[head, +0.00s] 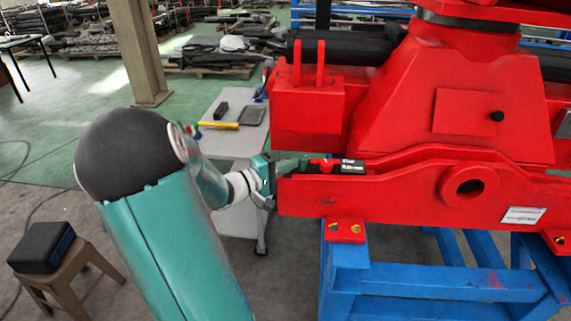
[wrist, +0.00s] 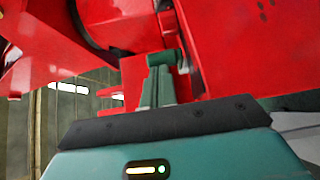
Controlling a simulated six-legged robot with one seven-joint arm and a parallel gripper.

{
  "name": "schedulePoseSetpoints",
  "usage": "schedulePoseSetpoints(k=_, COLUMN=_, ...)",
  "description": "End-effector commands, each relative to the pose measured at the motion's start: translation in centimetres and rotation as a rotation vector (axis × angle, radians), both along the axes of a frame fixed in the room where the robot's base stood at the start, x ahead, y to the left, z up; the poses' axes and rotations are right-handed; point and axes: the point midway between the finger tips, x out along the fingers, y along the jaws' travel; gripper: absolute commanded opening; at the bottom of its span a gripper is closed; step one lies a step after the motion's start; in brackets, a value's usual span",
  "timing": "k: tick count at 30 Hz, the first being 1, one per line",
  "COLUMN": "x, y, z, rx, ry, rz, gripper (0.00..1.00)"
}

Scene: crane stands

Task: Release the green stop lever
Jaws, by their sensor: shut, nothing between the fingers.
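The green stop lever (head: 289,164) shows at the left end of the long red beam in the head view, low and partly hidden by the red side plate. My gripper (head: 272,181) is at the left end of the beam, close beside the lever. It is shut with nothing held. Its fingertips are small or hidden in both views, and I cannot tell whether they touch the lever.
The red crane body (head: 450,110) rises above the beam (head: 400,197), on a blue stand (head: 345,275). A grey table (head: 232,142) with a yellow tool stands behind my arm. A wooden stool (head: 75,265) with a black case is at lower left. A pillar (head: 139,50) stands behind.

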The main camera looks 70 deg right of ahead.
Motion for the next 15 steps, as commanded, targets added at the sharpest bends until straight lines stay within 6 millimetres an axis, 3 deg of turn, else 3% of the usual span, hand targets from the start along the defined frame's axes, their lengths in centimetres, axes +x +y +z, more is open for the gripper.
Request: schedulePoseSetpoints(k=15, x=-1.7, y=0.6, z=0.0, rx=0.001, ry=0.001, rz=0.0, gripper=0.0)
